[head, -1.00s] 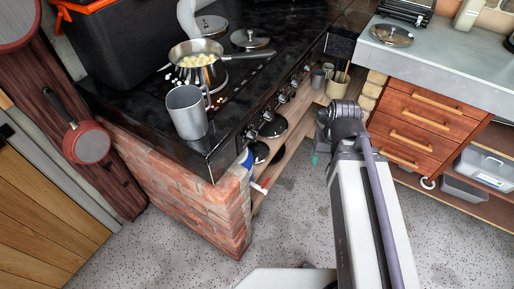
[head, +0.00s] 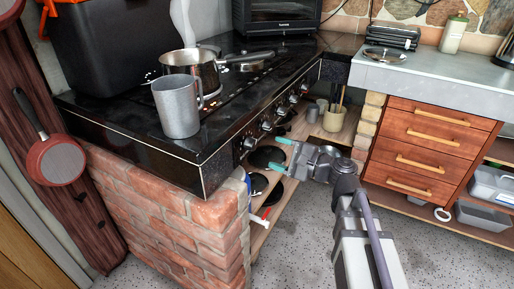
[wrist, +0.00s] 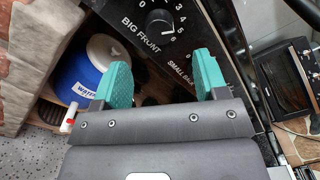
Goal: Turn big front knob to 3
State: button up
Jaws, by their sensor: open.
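The big front knob (wrist: 158,22) is a round black dial in the wrist view, under the printed numbers of its scale and above the words BIG FRONT. A pale mark shows on it towards the lower right, near 5 and 6; the exact setting is hard to read. In the head view it seems to be the nearest knob (head: 249,143) on the stove's front panel. My gripper (head: 281,156) is in front of that panel, to the right of the knob, its teal fingers apart and empty. In the wrist view my gripper (wrist: 163,72) points at the knob, not touching it.
A metal mug (head: 178,108) and a pan (head: 190,70) stand on the black stove top. Below the panel, a shelf (head: 262,238) holds dark pans and a blue-and-white container (wrist: 85,72). A wooden drawer unit (head: 425,145) stands to the right.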

aim_at(255, 146)
jog(key=x, duration=0.7)
jog(key=shift+a, duration=0.1)
jog(key=shift+c, duration=0.4)
jog(key=c, duration=0.9)
jog(key=shift+o, duration=0.2)
jog(key=shift+n, duration=2.8)
